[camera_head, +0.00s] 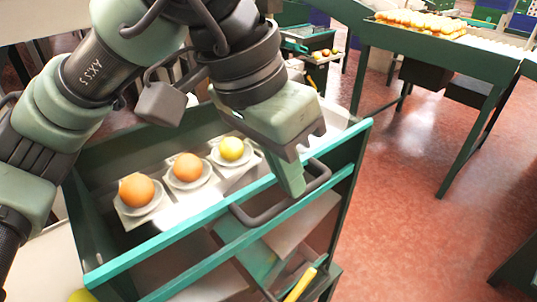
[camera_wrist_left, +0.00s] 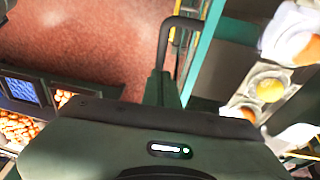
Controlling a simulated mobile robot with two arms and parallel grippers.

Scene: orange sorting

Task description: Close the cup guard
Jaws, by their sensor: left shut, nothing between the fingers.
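The cup guard (camera_head: 180,236) shows as a green bar along the near side of the cups, with a dark grey U-shaped handle (camera_head: 262,217). I cannot tell how far open it stands. Behind it, three white cups hold two orange fruits (camera_head: 137,190) (camera_head: 187,167) and a yellow one (camera_head: 232,149). My left gripper (camera_head: 292,182) points down at the handle, its fingers shut with nothing between them. In the left wrist view the handle (camera_wrist_left: 164,42) rises just beyond the fingers (camera_wrist_left: 160,90). Whether they touch it is unclear. My right gripper is not in view.
A green-framed table (camera_head: 420,52) bearing many orange fruits stands at the back right. A smaller green sorting station (camera_head: 309,42) is behind my arm. A yellow bar (camera_head: 300,284) shows low on the near side. The red floor (camera_head: 400,220) at right is clear.

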